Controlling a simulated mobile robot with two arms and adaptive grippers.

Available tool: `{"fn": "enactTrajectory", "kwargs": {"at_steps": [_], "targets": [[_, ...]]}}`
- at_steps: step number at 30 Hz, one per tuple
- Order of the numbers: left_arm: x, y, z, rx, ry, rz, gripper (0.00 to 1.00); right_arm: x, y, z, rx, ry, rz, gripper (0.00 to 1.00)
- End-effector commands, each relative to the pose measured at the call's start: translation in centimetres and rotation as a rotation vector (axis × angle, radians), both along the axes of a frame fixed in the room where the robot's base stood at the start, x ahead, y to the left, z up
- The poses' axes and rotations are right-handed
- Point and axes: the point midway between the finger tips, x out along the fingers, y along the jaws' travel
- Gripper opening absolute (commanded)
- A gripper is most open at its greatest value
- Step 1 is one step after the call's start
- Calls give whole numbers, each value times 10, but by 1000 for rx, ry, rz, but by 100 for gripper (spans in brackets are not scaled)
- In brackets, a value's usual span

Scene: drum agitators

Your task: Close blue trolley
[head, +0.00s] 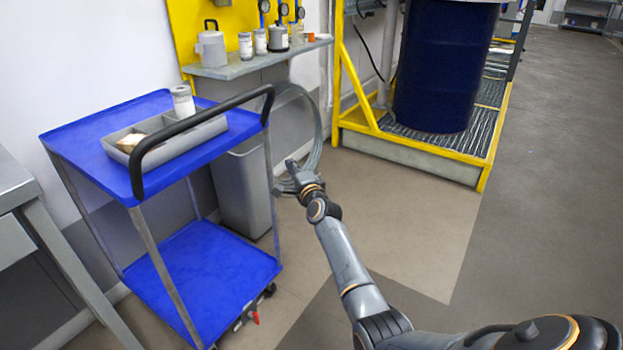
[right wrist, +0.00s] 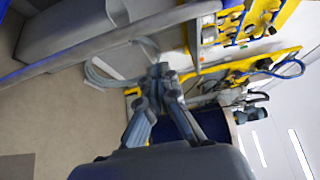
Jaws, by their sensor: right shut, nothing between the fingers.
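The blue trolley (head: 84,143) stands at the left in the head view. It has a blue top shelf, a blue lower shelf (head: 200,268), grey legs and a black push handle (head: 205,116) along its right side. My right gripper (head: 291,167) is shut and empty, to the right of the trolley, apart from the handle. In the right wrist view its fingers (right wrist: 160,72) are together, with a grey trolley leg (right wrist: 125,37) across the upper left. My left gripper is not in view.
A grey tray (head: 205,133) with a white jar (head: 183,101) lies on the trolley's top. A grey bin (head: 240,188) stands behind it, and a coiled hose (head: 314,125) hangs near my gripper. A dark blue drum (head: 440,65) stands on a yellow-framed platform (head: 465,165). The floor at right is clear.

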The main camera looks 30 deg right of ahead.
Motion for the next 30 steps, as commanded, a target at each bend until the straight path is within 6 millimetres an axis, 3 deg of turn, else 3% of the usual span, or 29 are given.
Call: {"fn": "enactTrajectory", "kwargs": {"at_steps": [5,7,12,18,24,27,30], "targets": [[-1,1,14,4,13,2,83,-34,7,4,1,1,0,0],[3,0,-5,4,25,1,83,-44,9,2,1,0,-1,0],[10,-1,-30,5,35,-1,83,-65,12,1,1,0,-1,0],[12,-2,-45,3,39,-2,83,-78,15,1,0,-1,-1,0],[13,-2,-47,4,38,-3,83,-80,16,-1,-5,4,2,0],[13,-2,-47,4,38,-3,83,-87,29,-13,-68,55,41,0],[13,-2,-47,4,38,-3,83,-108,60,-43,-222,178,141,0]]}}
